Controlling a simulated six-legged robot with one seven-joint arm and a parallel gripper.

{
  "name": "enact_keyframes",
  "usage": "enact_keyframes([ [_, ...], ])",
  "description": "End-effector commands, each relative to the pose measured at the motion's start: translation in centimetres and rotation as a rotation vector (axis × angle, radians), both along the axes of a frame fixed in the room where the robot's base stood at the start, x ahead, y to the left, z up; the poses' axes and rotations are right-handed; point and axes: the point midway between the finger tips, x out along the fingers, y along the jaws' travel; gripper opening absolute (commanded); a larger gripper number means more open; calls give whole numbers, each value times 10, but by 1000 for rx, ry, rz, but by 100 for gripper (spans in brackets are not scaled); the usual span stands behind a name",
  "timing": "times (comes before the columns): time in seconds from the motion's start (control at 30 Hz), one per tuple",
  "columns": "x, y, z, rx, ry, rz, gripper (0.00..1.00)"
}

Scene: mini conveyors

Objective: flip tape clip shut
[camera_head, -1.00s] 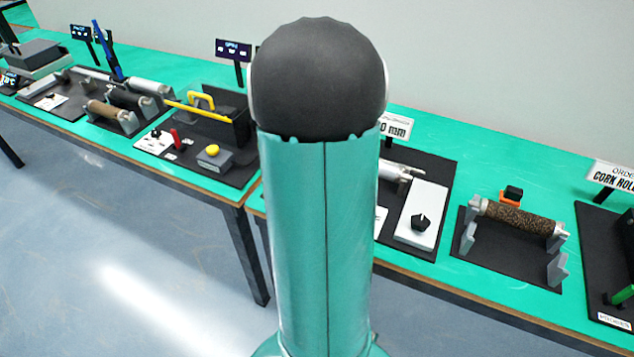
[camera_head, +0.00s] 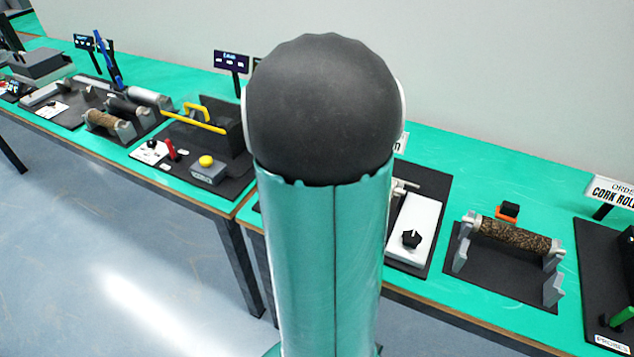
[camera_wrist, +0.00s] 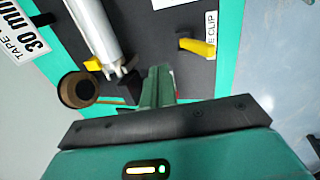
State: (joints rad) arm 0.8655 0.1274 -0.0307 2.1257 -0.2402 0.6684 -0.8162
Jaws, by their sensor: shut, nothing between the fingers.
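In the wrist view, a yellow clip lever (camera_wrist: 197,47) stands on the dark board beside a white label ending in "CLIP" (camera_wrist: 211,36). My gripper (camera_wrist: 160,72) has its green fingers together, with nothing between them. Its tips are left of and below the yellow lever in the picture, apart from it. A brown tape roll (camera_wrist: 78,90) is farther left. A silver roller (camera_wrist: 95,28) lies between the roll and the lever, with a dark block (camera_wrist: 127,90) near its lower end. In the head view my arm hides the clip and my gripper.
The "30 mm" sign (camera_wrist: 28,35) stands at the wrist view's left. In the head view, a white box with a black knob (camera_head: 412,239) and a cork roller on a stand (camera_head: 515,236) are right of my arm. A yellow-button station (camera_head: 206,161) is left. Open floor (camera_head: 110,245) lies in front.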

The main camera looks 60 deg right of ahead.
Motion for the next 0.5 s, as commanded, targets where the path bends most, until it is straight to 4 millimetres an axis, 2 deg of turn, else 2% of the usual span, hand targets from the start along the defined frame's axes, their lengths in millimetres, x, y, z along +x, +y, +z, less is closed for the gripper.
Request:
enact_keyframes([
  [0.03, 2, 4, 12, -5, -5, 3, 0],
  [0.2, 1, 17, 42, -4, -3, 4, 0],
  [0.33, 1, 23, 56, -3, -2, 4, 0],
  [0.5, 0, 25, 62, 0, 0, 2, 0],
])
